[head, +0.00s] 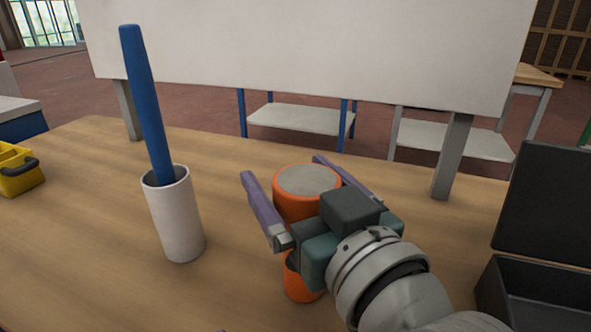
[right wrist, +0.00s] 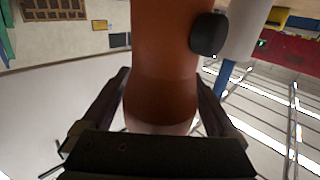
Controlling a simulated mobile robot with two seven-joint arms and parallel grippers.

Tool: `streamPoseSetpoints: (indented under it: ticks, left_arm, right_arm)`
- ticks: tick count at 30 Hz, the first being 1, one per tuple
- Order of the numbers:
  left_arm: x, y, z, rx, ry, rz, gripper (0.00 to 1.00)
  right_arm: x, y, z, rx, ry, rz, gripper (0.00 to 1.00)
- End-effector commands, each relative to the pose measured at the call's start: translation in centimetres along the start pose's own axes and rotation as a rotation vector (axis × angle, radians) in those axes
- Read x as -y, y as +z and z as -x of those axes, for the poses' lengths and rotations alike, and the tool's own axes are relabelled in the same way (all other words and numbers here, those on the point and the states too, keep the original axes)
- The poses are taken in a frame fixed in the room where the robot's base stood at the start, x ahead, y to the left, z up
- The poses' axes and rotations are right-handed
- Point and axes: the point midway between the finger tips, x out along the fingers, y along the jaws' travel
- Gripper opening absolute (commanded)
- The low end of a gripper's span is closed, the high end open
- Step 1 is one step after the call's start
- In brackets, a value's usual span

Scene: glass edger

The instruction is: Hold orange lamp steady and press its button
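The orange lamp (head: 292,205) has a round grey top and stands on the wooden table, partly hidden behind my right gripper. In the right wrist view its orange body (right wrist: 160,60) fills the middle, with a black button (right wrist: 208,33) on its side. My right gripper (head: 283,170) has its two purple fingers apart, one on each side of the lamp's upper part. A gap shows between the left finger's tip and the lamp, so the gripper looks open. In the right wrist view I cannot tell whether the fingers touch it. My left gripper is not in view.
A white cup (head: 178,220) holding a tall blue stick (head: 147,105) stands left of the lamp. A small orange piece (head: 302,282) shows below my gripper. An open black box (head: 535,295) is at the right, a yellow container (head: 18,172) far left. A white board (head: 310,45) stands behind.

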Motion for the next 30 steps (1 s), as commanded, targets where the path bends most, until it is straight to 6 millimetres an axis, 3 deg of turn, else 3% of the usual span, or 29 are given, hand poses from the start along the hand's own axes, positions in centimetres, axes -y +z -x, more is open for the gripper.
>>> streamPoseSetpoints:
  ticks: [2,20,30]
  left_arm:
    - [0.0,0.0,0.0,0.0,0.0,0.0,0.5]
    - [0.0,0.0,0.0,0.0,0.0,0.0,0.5]
    - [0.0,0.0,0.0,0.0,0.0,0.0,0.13]
  right_arm:
    - [-0.01,0.01,0.02,0.0,0.0,0.0,0.83]
    - [-0.03,0.03,0.04,0.001,0.0,0.001,0.16]
    - [-0.03,0.04,0.04,0.001,0.0,0.001,0.15]
